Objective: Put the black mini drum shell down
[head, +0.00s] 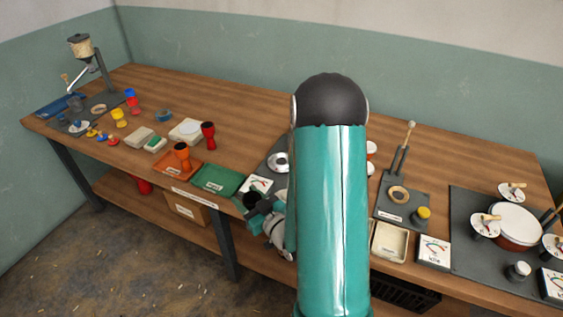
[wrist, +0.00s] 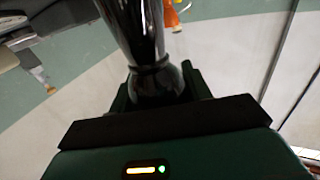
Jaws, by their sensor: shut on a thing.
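The black mini drum shell (wrist: 143,35) is glossy, with a narrow waist and a rounded lower part. In the wrist view it stands out from between the dark green fingers of my gripper (wrist: 160,88), which is shut on it. In the head view my gripper (head: 258,212) is low at the front edge of the bench, just right of the green tray (head: 212,184). A dark shape shows at its tip, but my arm hides much of this area. I cannot tell whether the shell touches anything below.
An orange tray (head: 167,172) with an orange shell (head: 182,151) lies left of the green tray. A red shell (head: 208,135) stands behind. Dials, a grey mat (head: 400,183) and a large drum (head: 517,225) fill the right side of the wooden bench (head: 245,125).

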